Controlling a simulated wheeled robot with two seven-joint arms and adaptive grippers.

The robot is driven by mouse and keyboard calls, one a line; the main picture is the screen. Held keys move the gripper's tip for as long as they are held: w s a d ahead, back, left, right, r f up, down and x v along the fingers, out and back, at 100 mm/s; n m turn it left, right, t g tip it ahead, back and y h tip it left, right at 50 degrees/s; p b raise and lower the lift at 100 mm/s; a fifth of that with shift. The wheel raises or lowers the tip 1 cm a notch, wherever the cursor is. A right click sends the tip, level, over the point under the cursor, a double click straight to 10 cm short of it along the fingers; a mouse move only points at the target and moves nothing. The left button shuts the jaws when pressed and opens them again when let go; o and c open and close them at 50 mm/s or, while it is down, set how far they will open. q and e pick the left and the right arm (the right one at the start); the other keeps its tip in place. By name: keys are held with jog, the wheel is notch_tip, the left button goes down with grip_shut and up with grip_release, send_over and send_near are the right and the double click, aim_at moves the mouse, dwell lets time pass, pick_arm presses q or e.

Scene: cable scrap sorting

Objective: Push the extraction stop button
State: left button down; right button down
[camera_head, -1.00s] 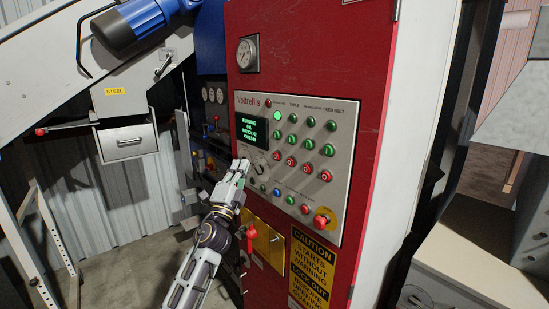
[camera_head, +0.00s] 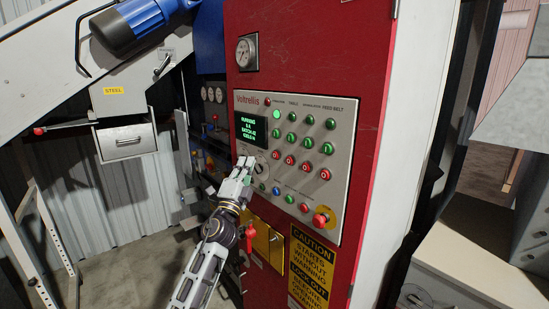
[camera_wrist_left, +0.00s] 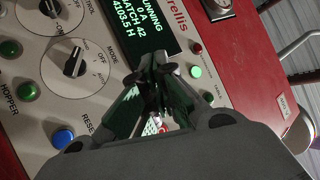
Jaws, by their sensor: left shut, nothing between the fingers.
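The grey control panel (camera_head: 345,115) on the red cabinet has a row of red stop buttons. The leftmost red stop button (camera_head: 276,155), in the column under the lit green lamp (camera_head: 277,114), appears to be the extraction one. My left gripper (camera_head: 247,163) is shut and empty, left of and slightly below that button, in front of the mode knob area. In the left wrist view the fingers (camera_wrist_left: 157,72) cover part of the panel. A bit of red and white (camera_wrist_left: 162,127) shows between them, probably a stop button. I cannot tell whether the fingertips touch the panel. My right gripper is not in view.
Green buttons (camera_head: 294,136) sit above the red row. A blue button (camera_head: 276,191) and a red emergency button (camera_head: 321,219) on yellow lie below. The display (camera_head: 252,131) is left of the buttons. A red-handled switch (camera_head: 250,236) is beside my forearm.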

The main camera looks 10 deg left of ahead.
aim_at(276, 155)
pick_arm(q)
jog(key=w+d+b, duration=0.2)
jog(key=w+d, duration=0.2)
jog(key=w, duration=0.1)
jog(key=shift+b, duration=0.3)
jog(key=shift+w, duration=0.1)
dwell(0.5)
jog(key=shift+w+d+b, duration=0.25)
jog(key=shift+w+b, duration=0.05)
dwell(1.4)
jog(key=shift+w+d+b, duration=0.3)
jog(key=shift+w+b, duration=0.05)
jog(key=shift+w, duration=0.05)
dwell(1.0)
jog(key=shift+s, duration=0.1)
dwell(0.3)
jog(key=shift+s+a+p, duration=0.45)
jog(key=shift+s+a, duration=0.05)
jog(key=shift+s, duration=0.1)
dwell(0.3)
